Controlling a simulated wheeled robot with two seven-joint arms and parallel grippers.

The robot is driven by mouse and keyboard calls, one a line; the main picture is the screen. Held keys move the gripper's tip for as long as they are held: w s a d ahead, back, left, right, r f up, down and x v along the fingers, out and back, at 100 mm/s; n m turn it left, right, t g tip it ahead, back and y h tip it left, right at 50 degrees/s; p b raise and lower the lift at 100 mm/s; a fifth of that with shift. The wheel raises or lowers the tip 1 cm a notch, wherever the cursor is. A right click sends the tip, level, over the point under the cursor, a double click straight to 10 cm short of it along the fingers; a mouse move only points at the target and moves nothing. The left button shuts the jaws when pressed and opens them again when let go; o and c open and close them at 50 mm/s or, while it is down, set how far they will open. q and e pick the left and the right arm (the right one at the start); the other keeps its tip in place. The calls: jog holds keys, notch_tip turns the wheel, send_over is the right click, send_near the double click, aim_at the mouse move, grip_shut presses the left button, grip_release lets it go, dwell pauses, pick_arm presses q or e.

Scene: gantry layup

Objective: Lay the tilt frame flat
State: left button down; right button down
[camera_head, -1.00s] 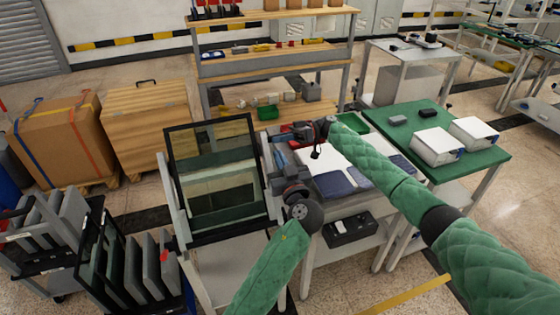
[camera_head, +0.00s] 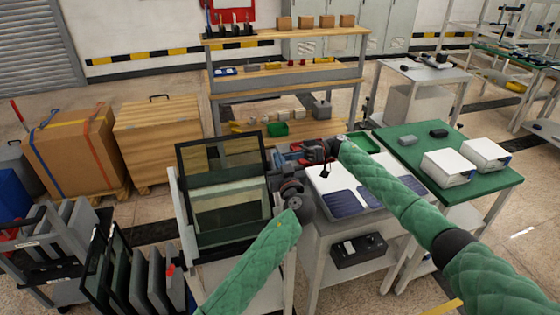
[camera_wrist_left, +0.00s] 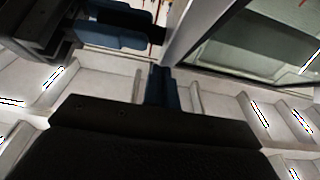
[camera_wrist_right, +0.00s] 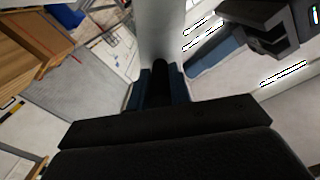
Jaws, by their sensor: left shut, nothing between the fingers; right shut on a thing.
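The tilt frame (camera_head: 222,236), a dark-rimmed glass panel, stands steeply tilted on a pale stand in the head view. Its glass and pale edge fill the upper right of the left wrist view (camera_wrist_left: 265,38). My left gripper (camera_head: 279,187) is beside the frame's right side; its blue fingers (camera_wrist_left: 160,84) are shut with nothing between them. My right gripper (camera_head: 279,153) is behind it, near the frame's upper right edge. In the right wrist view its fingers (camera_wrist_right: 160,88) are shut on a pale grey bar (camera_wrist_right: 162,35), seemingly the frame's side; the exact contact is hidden.
A white table (camera_head: 312,222) with dark blue panels stands right of the frame, then a green-topped table (camera_head: 400,150) with white boxes. Black racks of panels (camera_head: 120,270) stand at lower left. Boxes (camera_head: 75,150) and a wooden workbench (camera_head: 285,75) are behind.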

pick_arm(q)
jog(key=shift+w, duration=0.1)
pick_arm(e)
jog(key=shift+r, duration=0.15)
pick_arm(q)
jog(key=shift+w+a+f+g, duration=0.3)
jog(key=shift+w+a+f, duration=0.1)
jog(key=shift+w, duration=0.2)
pick_arm(e)
jog(key=shift+a+r, duration=0.1)
jog(key=shift+a, duration=0.05)
pick_arm(q)
jog(key=shift+w+a+f, duration=0.1)
jog(key=shift+w, duration=0.05)
pick_arm(e)
jog(key=c, duration=1.3)
grip_release()
jog(key=shift+r, duration=0.1)
jog(key=shift+d, duration=0.2)
jog(key=shift+d+f, duration=0.1)
jog(key=shift+f, duration=0.1)
